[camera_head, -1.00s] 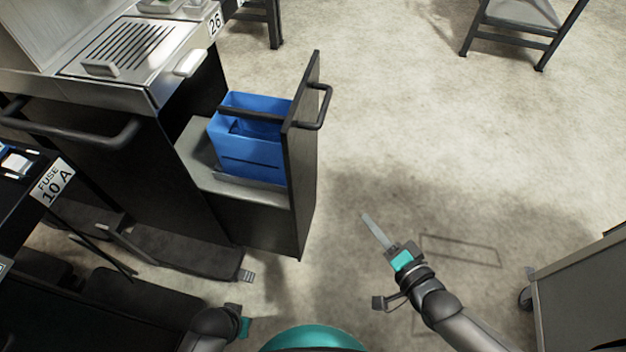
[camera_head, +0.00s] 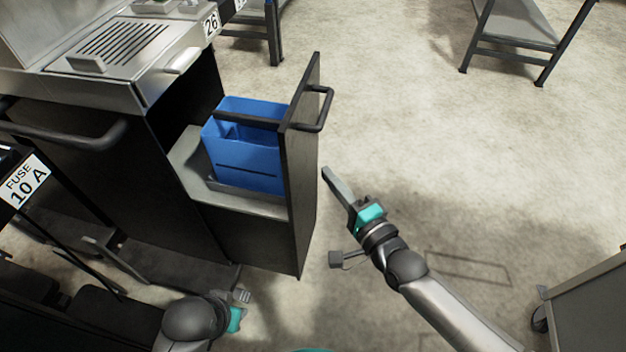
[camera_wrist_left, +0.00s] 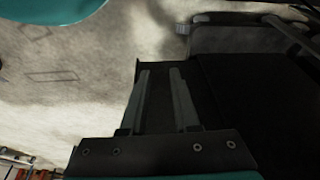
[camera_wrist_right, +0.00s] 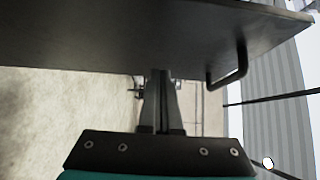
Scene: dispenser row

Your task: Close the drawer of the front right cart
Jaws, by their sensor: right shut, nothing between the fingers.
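The cart's drawer stands pulled out, with its dark upright front panel (camera_head: 303,190) facing right in the head view. A bar handle (camera_head: 325,108) sticks out from the panel's upper part. A blue bin (camera_head: 245,165) sits inside. My right gripper (camera_head: 326,172) is shut and empty, just right of the panel and below the handle; whether it touches cannot be told. In the right wrist view the panel (camera_wrist_right: 120,35) and its handle (camera_wrist_right: 232,68) lie beyond the shut fingers. My left gripper (camera_wrist_left: 160,70) is open and empty, low by the cart's base.
The cart's metal top (camera_head: 110,50) bears a 26 label. A FUSE 10 A label (camera_head: 25,182) marks a unit at the left. Another cart (camera_head: 590,310) stands at lower right, and a table frame (camera_head: 510,45) at upper right. The floor between is clear.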

